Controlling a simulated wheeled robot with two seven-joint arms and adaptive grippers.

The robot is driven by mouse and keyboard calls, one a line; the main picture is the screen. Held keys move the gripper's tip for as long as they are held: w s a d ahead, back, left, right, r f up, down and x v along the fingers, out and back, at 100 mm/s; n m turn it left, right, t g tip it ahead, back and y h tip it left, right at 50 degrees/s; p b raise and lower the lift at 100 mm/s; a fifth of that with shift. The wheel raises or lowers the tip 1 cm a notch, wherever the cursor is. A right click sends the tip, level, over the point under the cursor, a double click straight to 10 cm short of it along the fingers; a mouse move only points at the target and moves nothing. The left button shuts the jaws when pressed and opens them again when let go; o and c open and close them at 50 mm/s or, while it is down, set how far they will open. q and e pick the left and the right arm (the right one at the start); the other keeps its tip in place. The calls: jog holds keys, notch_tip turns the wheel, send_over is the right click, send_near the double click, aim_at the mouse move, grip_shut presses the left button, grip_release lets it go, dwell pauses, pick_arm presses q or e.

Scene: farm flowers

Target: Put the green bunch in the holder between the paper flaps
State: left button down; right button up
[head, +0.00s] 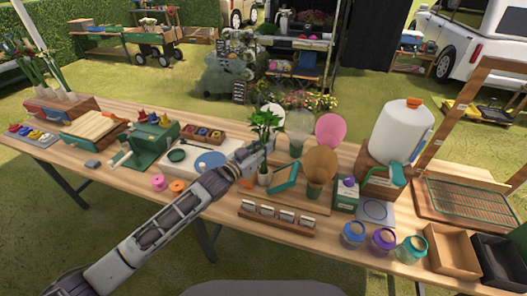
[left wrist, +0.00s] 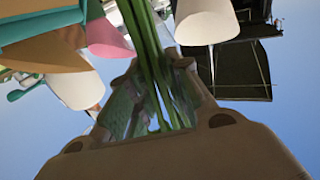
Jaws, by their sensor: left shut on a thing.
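My left gripper (head: 262,150) is shut on the green bunch (head: 265,126), whose leaves stick up above the fingers. A pale stem end shows just below, over the table. In the left wrist view the green stems (left wrist: 150,45) run between the fingers (left wrist: 152,95). Right of the gripper, a brown paper flap (head: 321,163) stands in a dark green holder (head: 314,190). Pink paper (head: 330,129) and pale paper (head: 298,123) stand behind it. The bunch is left of the brown paper and apart from it. My right gripper is not in view.
A teal-edged frame (head: 285,178) lies beside the holder. A rack of cards (head: 275,217) stands in front. A white jug (head: 401,129), several jars (head: 383,240) and a wooden box (head: 452,250) are to the right. The table's front left is mostly clear.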

pick_arm(q)
notch_tip(320, 180, down, 2)
jog(key=shift+f, duration=0.1)
jog(key=c, duration=1.7)
grip_release()
jog(key=o, duration=0.4)
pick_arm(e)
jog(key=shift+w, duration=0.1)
